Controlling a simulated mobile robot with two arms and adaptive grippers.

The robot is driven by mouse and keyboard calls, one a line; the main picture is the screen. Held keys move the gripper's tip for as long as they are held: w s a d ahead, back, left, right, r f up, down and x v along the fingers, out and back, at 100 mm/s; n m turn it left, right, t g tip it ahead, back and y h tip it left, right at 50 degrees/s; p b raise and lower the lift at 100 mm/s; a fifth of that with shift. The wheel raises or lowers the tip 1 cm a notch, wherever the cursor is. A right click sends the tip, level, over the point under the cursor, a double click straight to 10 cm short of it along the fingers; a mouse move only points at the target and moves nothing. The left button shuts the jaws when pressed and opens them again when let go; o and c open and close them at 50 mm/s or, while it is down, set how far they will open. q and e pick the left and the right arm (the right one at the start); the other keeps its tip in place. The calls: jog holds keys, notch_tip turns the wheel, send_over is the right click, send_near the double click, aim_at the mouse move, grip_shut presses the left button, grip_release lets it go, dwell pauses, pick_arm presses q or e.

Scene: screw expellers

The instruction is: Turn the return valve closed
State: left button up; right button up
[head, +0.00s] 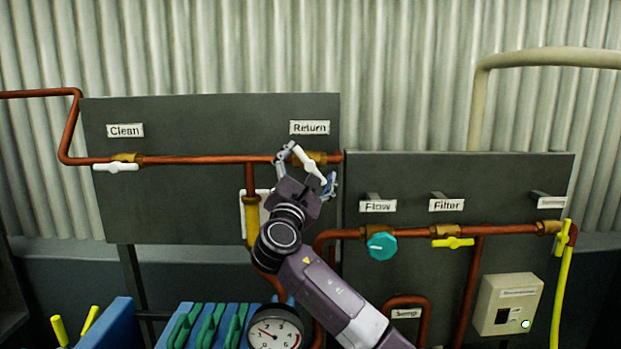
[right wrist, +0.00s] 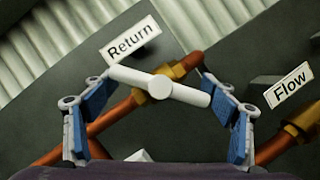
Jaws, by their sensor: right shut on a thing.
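The return valve's white handle (head: 308,163) sits on a brass fitting in the copper pipe, under the "Return" label (head: 309,128). The handle slants down to the right, crossing the pipe at an angle. My right gripper (head: 306,169) is shut on the handle, with one finger at each end. In the right wrist view, the handle (right wrist: 160,87) spans between the blue-padded fingers of my right gripper (right wrist: 156,86). The label also shows there (right wrist: 131,41). My left gripper is not in view.
The white "Clean" handle (head: 116,167) lies along the pipe at left. A teal Flow knob (head: 381,246), yellow Filter handle (head: 453,243) and another yellow handle (head: 562,237) are on the right panel (head: 420,175). A gauge (head: 275,330) stands below my arm.

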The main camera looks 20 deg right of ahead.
jog(key=m+g, duration=0.1)
jog(key=m, duration=0.1)
jog(key=m+g+h+b, duration=0.1)
jog(key=m, duration=0.1)
jog(key=shift+a+r, duration=0.1)
jog(key=shift+a, duration=0.05)
jog(key=shift+r+m+g+b, duration=0.2)
jog(key=shift+m+g+b, duration=0.45)
jog(key=shift+m, duration=1.65)
jog(key=shift+r, duration=0.1)
jog(key=o, duration=1.1)
jog(key=shift+c, duration=0.2)
jog(key=shift+s+f, duration=0.15)
jog(key=shift+f, duration=0.1)
jog(key=r+v, duration=0.1)
jog(key=v, duration=1)
jog(key=shift+s+a+f, duration=0.25)
jog(key=shift+s+a, duration=0.05)
jog(key=shift+a, duration=0.05)
